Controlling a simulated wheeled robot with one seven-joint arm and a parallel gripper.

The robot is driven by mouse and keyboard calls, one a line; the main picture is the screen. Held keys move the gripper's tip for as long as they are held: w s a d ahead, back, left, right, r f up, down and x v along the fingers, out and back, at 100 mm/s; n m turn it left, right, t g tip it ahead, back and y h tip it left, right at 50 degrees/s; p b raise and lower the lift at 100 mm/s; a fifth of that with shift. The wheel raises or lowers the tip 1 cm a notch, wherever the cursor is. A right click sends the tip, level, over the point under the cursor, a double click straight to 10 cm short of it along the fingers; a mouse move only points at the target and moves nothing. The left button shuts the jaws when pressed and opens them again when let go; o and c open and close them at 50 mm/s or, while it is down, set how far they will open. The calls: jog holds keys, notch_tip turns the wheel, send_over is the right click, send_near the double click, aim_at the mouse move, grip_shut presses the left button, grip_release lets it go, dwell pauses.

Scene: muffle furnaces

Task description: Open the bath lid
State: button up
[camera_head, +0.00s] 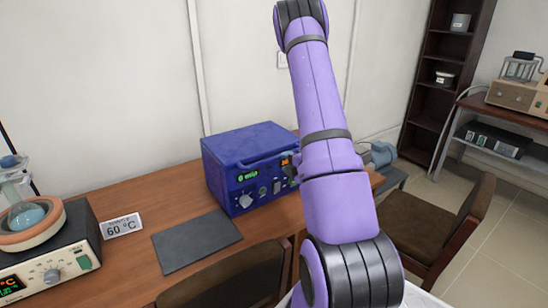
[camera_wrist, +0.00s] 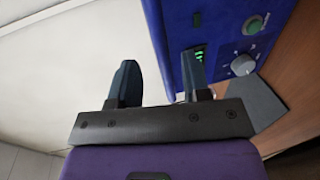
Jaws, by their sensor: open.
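The blue bath (camera_head: 245,150) stands on the wooden desk in the head view, its top closed. A long handle runs along its upper front, above a green display and knobs. My arm covers its right end. In the wrist view the bath (camera_wrist: 222,20) fills the upper right, turned sideways, with its green display beside one finger. My gripper (camera_wrist: 159,80) is open, with nothing between the two dark fingers. The right-hand finger overlaps the bath's front in this view; I cannot tell whether it touches. In the head view my gripper is mostly hidden behind my arm.
A dark mat (camera_head: 196,241) lies before the bath. A "60 °C" card (camera_head: 122,226) and a heater with a flask (camera_head: 50,250) stand to the left. One brown chair (camera_head: 228,280) is at the desk's front; another chair (camera_head: 440,235) stands right.

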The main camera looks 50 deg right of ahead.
aim_at(279, 158)
jog(key=x, duration=0.8)
jog(key=shift+w, duration=0.15)
jog(key=shift+c, duration=0.2)
jog(key=shift+f, duration=0.15)
grip_shut()
